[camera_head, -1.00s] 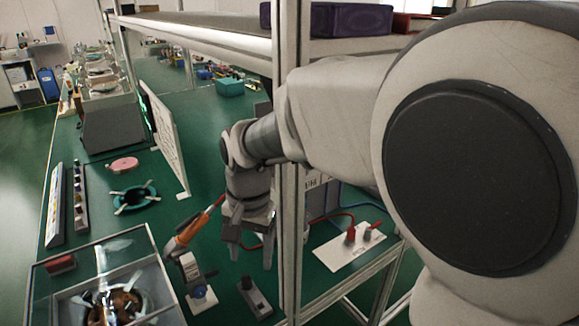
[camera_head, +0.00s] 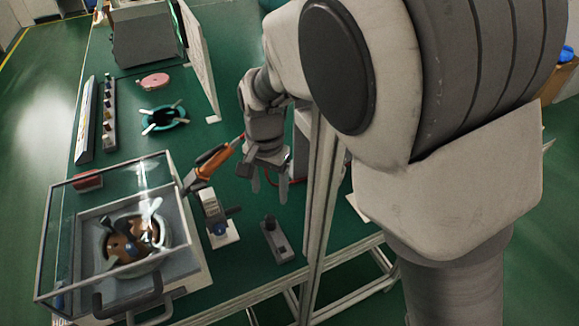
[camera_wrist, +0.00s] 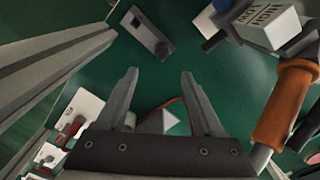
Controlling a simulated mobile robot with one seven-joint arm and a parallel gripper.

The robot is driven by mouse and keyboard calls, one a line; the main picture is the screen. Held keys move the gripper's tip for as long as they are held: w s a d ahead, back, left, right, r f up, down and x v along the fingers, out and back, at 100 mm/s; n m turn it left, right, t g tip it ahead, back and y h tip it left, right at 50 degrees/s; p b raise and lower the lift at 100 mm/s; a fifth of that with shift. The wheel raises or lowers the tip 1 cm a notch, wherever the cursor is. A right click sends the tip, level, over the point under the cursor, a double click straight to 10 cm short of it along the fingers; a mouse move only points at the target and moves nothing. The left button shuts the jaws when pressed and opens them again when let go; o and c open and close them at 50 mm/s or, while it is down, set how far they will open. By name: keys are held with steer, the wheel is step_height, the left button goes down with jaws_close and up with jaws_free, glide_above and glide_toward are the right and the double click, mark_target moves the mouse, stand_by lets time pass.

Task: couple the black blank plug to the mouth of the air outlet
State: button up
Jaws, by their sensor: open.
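A small black plug-like piece (camera_head: 270,221) stands at the far end of a grey block (camera_head: 279,243) on the green bench; I take it for the blank plug. In the wrist view the block (camera_wrist: 156,44) and black piece (camera_wrist: 135,19) lie beyond my fingertips, up and left. A grey fitting with a blue ring (camera_head: 219,228) stands on a white base left of the block; it looks like the air outlet. Its white labelled body (camera_wrist: 268,24) is at the wrist view's upper right. My gripper (camera_head: 268,183) is open and empty above the bench, apart from both.
An orange-handled tool (camera_head: 214,161) stands close left of my gripper. A grey frame post (camera_head: 319,200) rises just right of it. A glass-sided box (camera_head: 190,240) stands at the left front. Bench between block and fitting is clear.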

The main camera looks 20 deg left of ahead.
mark_target(270, 214)
step_height(270, 214, down, 12)
steer(key=b, duration=0.2)
steer(key=shift+a+b, duration=0.15)
steer(key=shift+b, duration=0.15)
steer(key=shift+r, duration=0.1)
jaws_close()
